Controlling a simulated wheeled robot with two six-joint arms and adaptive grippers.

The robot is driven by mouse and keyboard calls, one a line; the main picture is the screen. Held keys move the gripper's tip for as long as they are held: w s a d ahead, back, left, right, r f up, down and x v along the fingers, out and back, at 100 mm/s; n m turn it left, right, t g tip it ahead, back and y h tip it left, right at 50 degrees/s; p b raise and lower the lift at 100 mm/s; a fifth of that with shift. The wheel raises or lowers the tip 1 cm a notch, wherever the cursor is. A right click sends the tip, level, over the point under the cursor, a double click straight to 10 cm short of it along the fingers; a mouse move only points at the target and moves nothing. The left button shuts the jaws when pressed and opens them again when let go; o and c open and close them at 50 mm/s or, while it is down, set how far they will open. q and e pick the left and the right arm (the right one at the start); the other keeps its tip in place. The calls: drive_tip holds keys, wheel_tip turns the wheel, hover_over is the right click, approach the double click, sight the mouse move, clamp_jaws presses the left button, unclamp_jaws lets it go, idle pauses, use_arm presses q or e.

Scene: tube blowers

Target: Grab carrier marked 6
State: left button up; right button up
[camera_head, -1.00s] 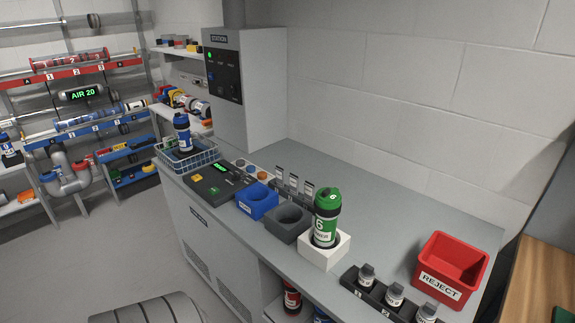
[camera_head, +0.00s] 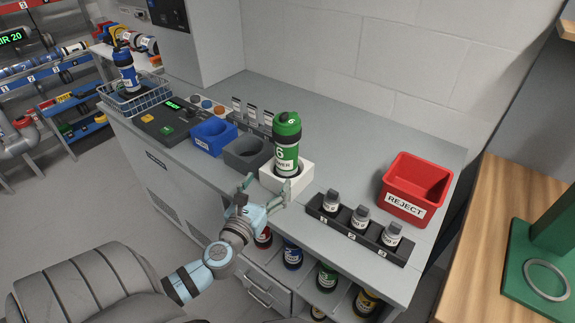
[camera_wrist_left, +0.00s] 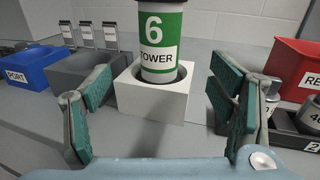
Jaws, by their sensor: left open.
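The carrier marked 6 (camera_head: 287,145) is a green and white cylinder with a green cap. It stands upright in a white square holder (camera_head: 299,181) on the grey counter. In the left wrist view the carrier (camera_wrist_left: 161,45) shows its 6 and the word "TOWER", and the white holder (camera_wrist_left: 150,100) is below it. My left gripper (camera_head: 266,190) is open and empty, in front of the holder and apart from the carrier. In the left wrist view its two green-padded fingers (camera_wrist_left: 160,115) stand wide, left and right of the holder. My right gripper is not in view.
A grey empty holder (camera_head: 247,153) and a blue bin (camera_head: 213,137) stand left of the carrier. A black rack (camera_head: 372,243) with small weights and a red REJECT bin (camera_head: 400,208) stand right. More carriers stand on shelves below the counter (camera_head: 330,278).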

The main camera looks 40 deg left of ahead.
sight(283, 158)
use_arm(q)
drive_tip(key=x, duration=1.4)
drive_tip(key=shift+w+f+b, duration=0.1)
drive_tip(key=shift+f+b, duration=0.15)
drive_tip(key=shift+b, duration=0.15)
drive_tip(key=shift+r, duration=0.1)
drive_tip(key=c, duration=1.5)
drive_tip(key=shift+r, duration=0.1)
